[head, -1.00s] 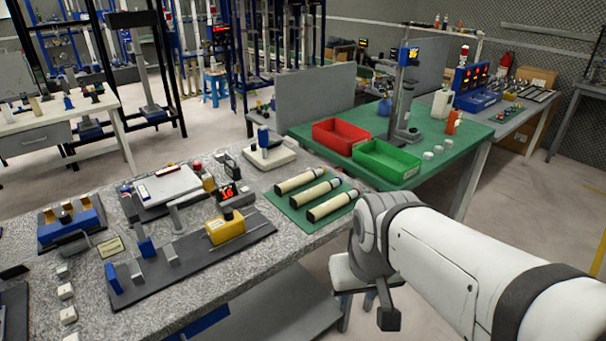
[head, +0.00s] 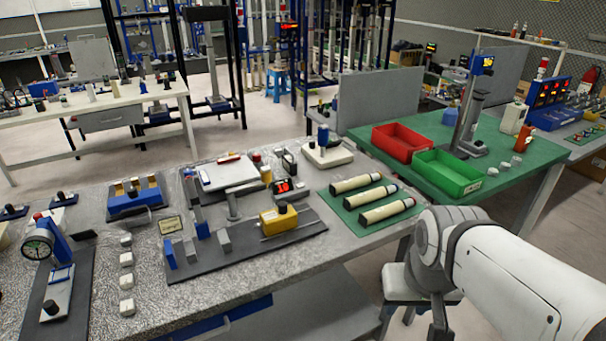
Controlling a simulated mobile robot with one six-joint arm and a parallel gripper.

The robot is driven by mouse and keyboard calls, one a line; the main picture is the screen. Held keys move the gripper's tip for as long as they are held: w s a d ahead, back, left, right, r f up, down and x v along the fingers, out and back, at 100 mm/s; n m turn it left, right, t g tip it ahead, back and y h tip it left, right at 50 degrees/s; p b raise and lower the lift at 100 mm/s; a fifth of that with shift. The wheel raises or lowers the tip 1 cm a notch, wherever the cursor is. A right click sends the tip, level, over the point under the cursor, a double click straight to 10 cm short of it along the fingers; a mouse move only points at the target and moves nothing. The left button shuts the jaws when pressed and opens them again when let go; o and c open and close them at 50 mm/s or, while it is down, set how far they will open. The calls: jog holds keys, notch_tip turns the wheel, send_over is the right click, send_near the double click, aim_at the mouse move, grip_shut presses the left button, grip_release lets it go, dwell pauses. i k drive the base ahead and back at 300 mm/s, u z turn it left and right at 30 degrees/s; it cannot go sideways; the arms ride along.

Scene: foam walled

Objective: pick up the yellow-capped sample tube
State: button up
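Three cream tubes lie side by side, tilted across a green mat (head: 350,216) at the right end of the grey speckled bench. They are the back tube (head: 354,183), the middle tube (head: 364,195) and the front tube (head: 385,212). Their left ends are dark. The colours at their right ends are too small to tell surely, and I cannot make out a yellow cap. My white arm enters at the lower right, in front of the mat's right side. My gripper's fingers do not show.
Red (head: 401,142) and green (head: 447,174) bins sit on the green table behind. A stool is below the arm.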

aim_at(350, 184)
jog(key=u, duration=0.15)
jog(key=k, duration=0.4)
jog(key=z, duration=0.55)
jog(key=i, duration=1.45)
jog(key=u, duration=0.8)
